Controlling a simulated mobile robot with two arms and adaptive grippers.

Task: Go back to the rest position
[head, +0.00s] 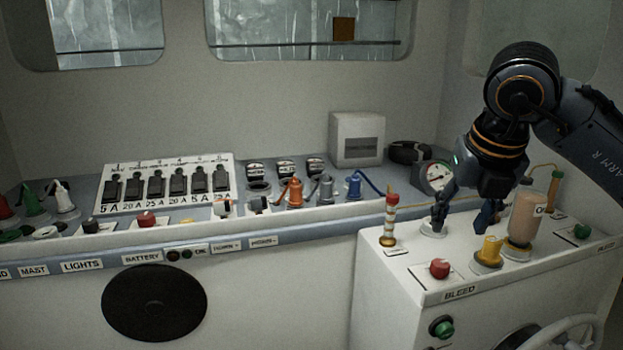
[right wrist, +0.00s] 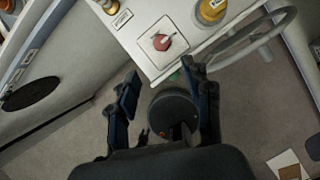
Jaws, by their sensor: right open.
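My right gripper (head: 462,215) hangs from the arm on the right of the head view, over the white console box (head: 385,285). Its two fingers are spread apart and point down, with nothing held between them. In the right wrist view the same gripper (right wrist: 160,95) shows its fingers apart, with floor and a dark round base between and below them. In that view a red knob (right wrist: 162,42) on the white box lies just beyond the fingers, apart from them. My left gripper is not in the head view.
A switch panel (head: 165,183) and coloured plugs line the left counter.

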